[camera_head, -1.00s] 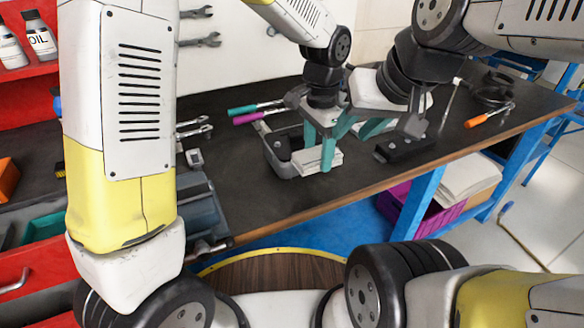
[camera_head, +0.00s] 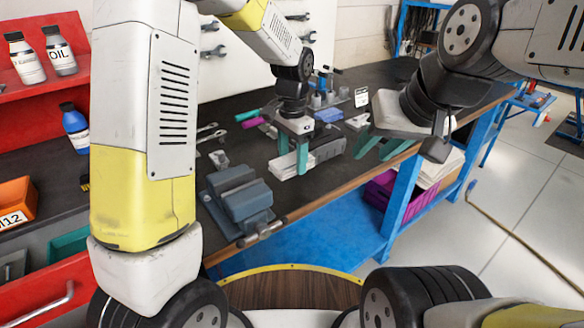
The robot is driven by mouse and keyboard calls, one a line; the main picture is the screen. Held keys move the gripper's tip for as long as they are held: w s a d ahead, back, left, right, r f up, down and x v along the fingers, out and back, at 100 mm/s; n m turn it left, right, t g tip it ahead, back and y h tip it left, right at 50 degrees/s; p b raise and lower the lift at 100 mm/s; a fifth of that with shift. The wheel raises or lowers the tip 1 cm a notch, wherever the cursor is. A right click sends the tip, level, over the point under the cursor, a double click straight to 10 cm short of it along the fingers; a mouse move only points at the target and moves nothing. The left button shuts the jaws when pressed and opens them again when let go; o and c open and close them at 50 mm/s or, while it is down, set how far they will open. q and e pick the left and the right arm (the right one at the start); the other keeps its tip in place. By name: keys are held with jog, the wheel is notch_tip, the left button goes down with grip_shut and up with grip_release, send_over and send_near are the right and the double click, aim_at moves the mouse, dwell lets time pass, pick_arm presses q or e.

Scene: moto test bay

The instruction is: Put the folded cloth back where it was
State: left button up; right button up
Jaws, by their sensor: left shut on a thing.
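The folded cloth (camera_head: 287,168) is a flat, pale, layered bundle at the bench's front part, in the middle of the head view. My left gripper (camera_head: 293,158) has teal fingers and is shut on it from above. I cannot tell whether the cloth touches the bench or hangs just over it. The grey tray (camera_head: 328,146) is right beside the cloth, on its right. My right gripper (camera_head: 380,146) is open and empty, over the bench's front edge, right of the tray.
A blue-grey vise (camera_head: 240,203) stands at the bench's front left. Teal and magenta handled tools (camera_head: 249,115) lie behind the cloth. Wrenches hang on the white wall panel.

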aim_at(292, 186)
pick_arm(q)
jog(key=shift+f, duration=3)
jog(key=shift+f, duration=0.1)
jog(key=o, duration=1.3)
notch_tip(292, 186, up, 12)
jog(key=s+a+r+n+t, duration=0.2)
jog(key=s+a+r+n, duration=0.1)
jog(key=s, duration=0.3)
jog(key=s+a+r+n+t+h, duration=0.1)
jog(key=s+a+r+n+t, duration=0.1)
jog(key=s+a, duration=0.4)
jog(key=s+a+r+n+t+h, duration=0.1)
jog(key=s+a+r+n+t, duration=0.1)
jog(key=s+a+r+n, duration=0.2)
jog(key=shift+s+a+r+n, duration=0.1)
jog(key=shift+s+a+n, duration=0.1)
jog(key=shift+s, duration=0.4)
jog(key=shift+s+a+r+n, duration=0.15)
jog(key=shift+s+a+n, duration=0.05)
jog(key=shift+s, duration=0.45)
jog(key=shift+s+a+r+n, duration=0.1)
jog(key=shift+s+a+n, duration=0.1)
jog(key=shift+s, duration=0.4)
